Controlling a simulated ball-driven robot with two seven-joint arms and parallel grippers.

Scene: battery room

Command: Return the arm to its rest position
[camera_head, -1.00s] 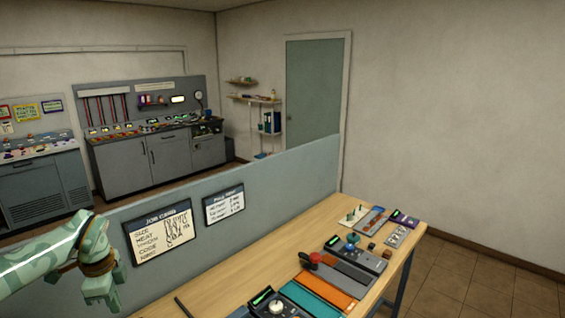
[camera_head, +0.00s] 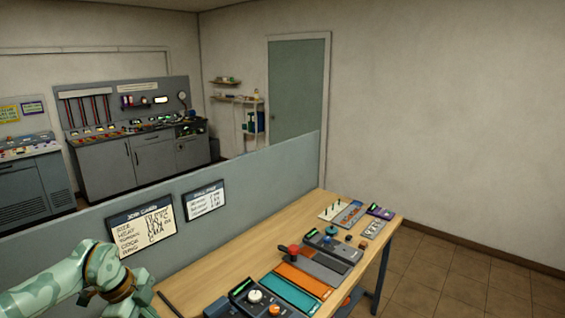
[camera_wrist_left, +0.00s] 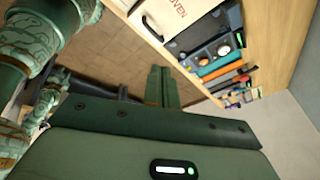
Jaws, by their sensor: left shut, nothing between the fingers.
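My left arm comes in at the lower left of the head view, pale green with brown bands. Its gripper (camera_head: 143,305) is at the bottom edge, partly cut off, to the left of the wooden bench and in front of the grey-blue partition (camera_head: 250,180). In the left wrist view the two green fingers (camera_wrist_left: 158,86) are together, with nothing between them. They point over the brown floor beside the bench edge. My right gripper does not show in either view.
The wooden bench (camera_head: 205,262) holds a dial box (camera_head: 258,297), teal and orange mats, a red-knobbed lever (camera_head: 293,251) and small parts. A dark rod (camera_head: 168,303) lies near its left end. Cards hang on the partition. Tiled floor (camera_head: 450,270) is clear at right.

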